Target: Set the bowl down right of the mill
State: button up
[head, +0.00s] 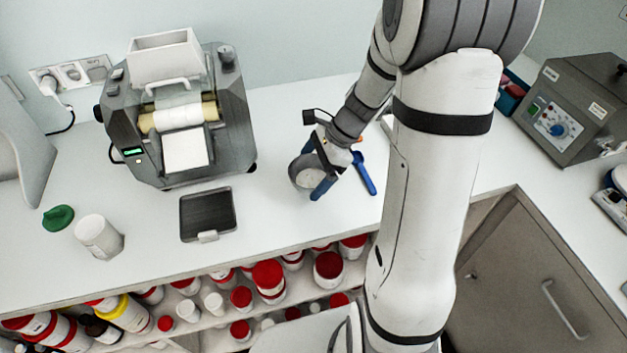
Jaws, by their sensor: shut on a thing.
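The mill (183,118) is a dark grey machine with a white hopper on top and pale rollers in front, standing on the white counter at the left. The bowl (301,172) is small and grey with white contents, to the right of the mill. My gripper (317,178) is shut on the bowl's right side, with a blue finger over its rim. Whether the bowl touches the counter cannot be told. The far finger is mostly hidden.
A blue spatula-like tool (364,174) lies just right of my gripper. A dark tray (208,214) sits in front of the mill. A white jar (98,236) and green lid (58,218) stand at left. A grey device (574,108) is at far right.

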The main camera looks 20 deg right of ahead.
aim_at(312, 184)
jog(key=shift+s+f, duration=0.15)
jog(key=shift+f, duration=1.7)
jog(key=shift+f, duration=0.25)
jog(key=o, duration=0.7)
jog(key=shift+r, duration=0.1)
jog(key=shift+r, duration=0.15)
